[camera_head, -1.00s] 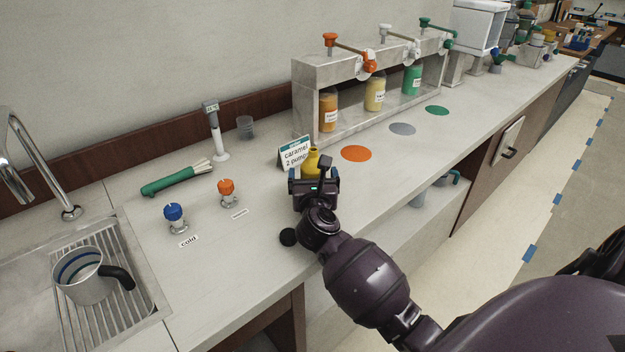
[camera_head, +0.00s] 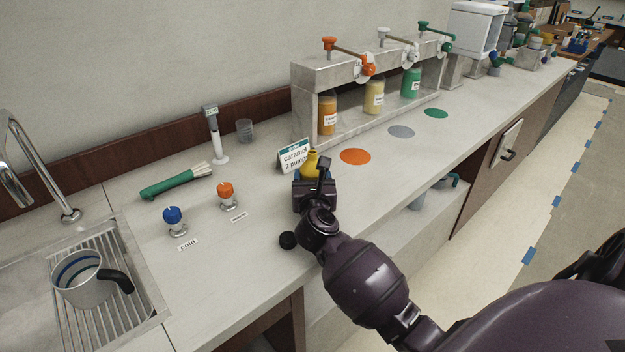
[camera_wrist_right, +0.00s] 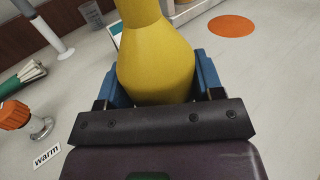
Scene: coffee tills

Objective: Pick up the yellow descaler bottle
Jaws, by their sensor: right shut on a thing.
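The yellow descaler bottle (camera_head: 310,161) stands on the counter just in front of the caramel sign, mostly hidden behind my right gripper in the head view. In the right wrist view the yellow bottle (camera_wrist_right: 156,62) fills the space between the blue fingers. My right gripper (camera_head: 314,180) is shut on the bottle's body, with one finger on each side. The bottle looks upright, and its base is hidden, so I cannot tell if it touches the counter. My left gripper is not in view.
The caramel sign (camera_head: 294,155) stands close behind the bottle. The syrup rack (camera_head: 304,118) is behind to the right; orange (camera_head: 355,157) and grey (camera_head: 401,132) discs mark clear counter. The warm knob (camera_head: 226,190) is to the left.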

